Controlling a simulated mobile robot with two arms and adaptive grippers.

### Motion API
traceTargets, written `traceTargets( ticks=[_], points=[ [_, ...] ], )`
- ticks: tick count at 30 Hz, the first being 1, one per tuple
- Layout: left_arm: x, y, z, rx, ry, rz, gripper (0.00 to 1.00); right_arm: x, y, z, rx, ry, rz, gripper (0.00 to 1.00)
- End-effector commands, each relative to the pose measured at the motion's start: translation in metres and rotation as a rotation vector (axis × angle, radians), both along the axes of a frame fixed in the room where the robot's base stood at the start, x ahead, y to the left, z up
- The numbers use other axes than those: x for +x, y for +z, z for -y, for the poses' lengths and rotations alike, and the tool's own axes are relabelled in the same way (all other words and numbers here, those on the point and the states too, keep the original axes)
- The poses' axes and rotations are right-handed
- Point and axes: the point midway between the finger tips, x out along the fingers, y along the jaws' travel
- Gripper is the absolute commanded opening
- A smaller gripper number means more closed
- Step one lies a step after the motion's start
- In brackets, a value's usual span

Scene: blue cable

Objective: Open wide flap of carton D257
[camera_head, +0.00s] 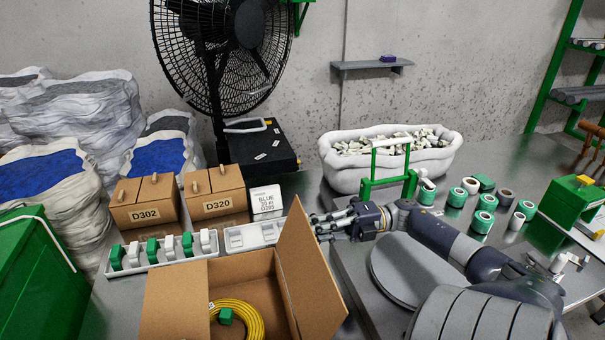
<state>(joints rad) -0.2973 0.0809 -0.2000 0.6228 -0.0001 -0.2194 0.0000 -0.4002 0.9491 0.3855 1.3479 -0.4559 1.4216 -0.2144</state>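An open brown carton (180,292) stands at the front of the table, and I cannot read D257 on it. Its right-hand wide flap (305,270) stands up, leaning outward to the right. Inside lie a coiled yellow cable (245,307) and a small green block (225,316). My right gripper (318,227) is just right of the flap's upper edge, fingers pointing left. Its fingertips are close to the flap; contact and the gap between them are unclear. My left gripper is not in view.
Closed cartons D302 (143,203) and D320 (213,194) stand behind, with a tray of green and white parts (165,256) before them. A white tub (345,168), a green-handled frame (388,186) and several green rolls (482,221) are on the right.

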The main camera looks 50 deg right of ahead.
Motion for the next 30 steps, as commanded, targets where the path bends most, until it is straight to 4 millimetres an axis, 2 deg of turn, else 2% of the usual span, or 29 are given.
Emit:
traceTargets(
  ticks=[1, 3, 21, 22, 24, 30],
  points=[
    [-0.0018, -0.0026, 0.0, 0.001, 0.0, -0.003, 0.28, -0.0042, -0.0149, -0.0011, -0.011, 0.004, -0.023, 0.0],
    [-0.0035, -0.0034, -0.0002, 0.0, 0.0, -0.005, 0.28, -0.0055, -0.0171, 0.0002, -0.011, 0.004, -0.024, 0.0],
    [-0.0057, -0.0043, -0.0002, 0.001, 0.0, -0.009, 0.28, -0.0064, -0.0184, 0.003, -0.011, 0.004, -0.023, 0.0],
    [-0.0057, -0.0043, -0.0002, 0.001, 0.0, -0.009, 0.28, -0.0063, -0.0184, 0.003, -0.013, 0.003, -0.022, 0.19],
    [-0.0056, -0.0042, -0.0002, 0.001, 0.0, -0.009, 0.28, -0.0063, -0.0177, 0.0031, -0.012, 0.003, -0.022, 0.3],
    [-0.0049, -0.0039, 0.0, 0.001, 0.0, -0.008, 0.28, -0.0057, -0.0151, 0.0034, -0.01, 0.003, -0.017, 0.3]
  ],
)
